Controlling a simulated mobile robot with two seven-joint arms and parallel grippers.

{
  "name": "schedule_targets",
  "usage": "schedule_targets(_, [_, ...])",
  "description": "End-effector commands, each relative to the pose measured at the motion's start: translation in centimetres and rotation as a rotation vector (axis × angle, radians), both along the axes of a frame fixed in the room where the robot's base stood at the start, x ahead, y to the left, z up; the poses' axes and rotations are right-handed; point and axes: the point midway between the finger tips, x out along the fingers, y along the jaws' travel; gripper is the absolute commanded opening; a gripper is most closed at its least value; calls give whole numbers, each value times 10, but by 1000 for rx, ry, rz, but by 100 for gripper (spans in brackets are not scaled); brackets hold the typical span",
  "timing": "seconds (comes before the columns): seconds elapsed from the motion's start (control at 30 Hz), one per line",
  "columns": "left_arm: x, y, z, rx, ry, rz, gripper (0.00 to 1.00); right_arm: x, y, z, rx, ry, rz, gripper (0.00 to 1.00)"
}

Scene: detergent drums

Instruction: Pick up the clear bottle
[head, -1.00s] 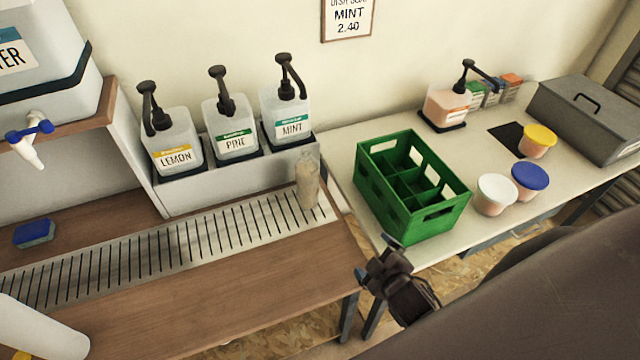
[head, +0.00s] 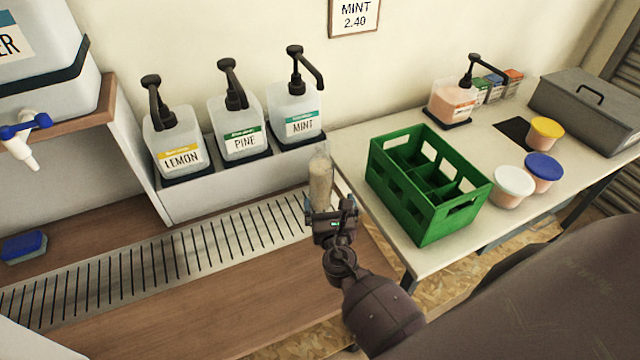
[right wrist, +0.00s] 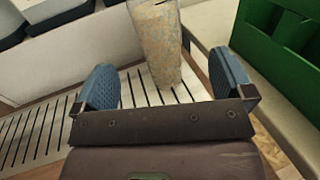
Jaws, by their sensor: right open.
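The clear bottle (head: 320,180) stands upright on the right end of the slotted metal drain strip (head: 205,240), in front of the mint dispenser. In the right wrist view the bottle (right wrist: 158,45) appears see-through with a beige speckled look, its top cut off by the frame. My right gripper (head: 333,205) is just in front of the bottle in the head view and hides its lower part. In the right wrist view its blue pads (right wrist: 160,88) are wide apart, with the bottle beyond and between them, not gripped. My left gripper is not in view.
A green divided crate (head: 425,185) stands on the pale table to the right. Lemon (head: 176,140), pine (head: 238,125) and mint (head: 295,112) pump dispensers stand in a white holder behind the strip. Lidded tubs (head: 512,187) stand right of the crate. The brown counter front is clear.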

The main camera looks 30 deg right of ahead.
Motion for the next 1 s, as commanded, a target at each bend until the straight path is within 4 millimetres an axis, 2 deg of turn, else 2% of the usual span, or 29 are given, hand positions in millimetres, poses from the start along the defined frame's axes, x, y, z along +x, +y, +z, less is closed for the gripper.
schedule_targets(0.3, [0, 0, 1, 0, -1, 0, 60, 41, -14, 1, -4, -2, 1, 99])
schedule_targets(0.57, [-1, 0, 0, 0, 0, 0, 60, 55, -19, 2, -2, -2, 1, 99])
schedule_targets(0.8, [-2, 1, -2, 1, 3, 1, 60, 84, -25, 3, -3, -1, 2, 99])
schedule_targets(1.0, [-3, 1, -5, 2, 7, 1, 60, 99, -31, 2, -1, -1, 0, 99])
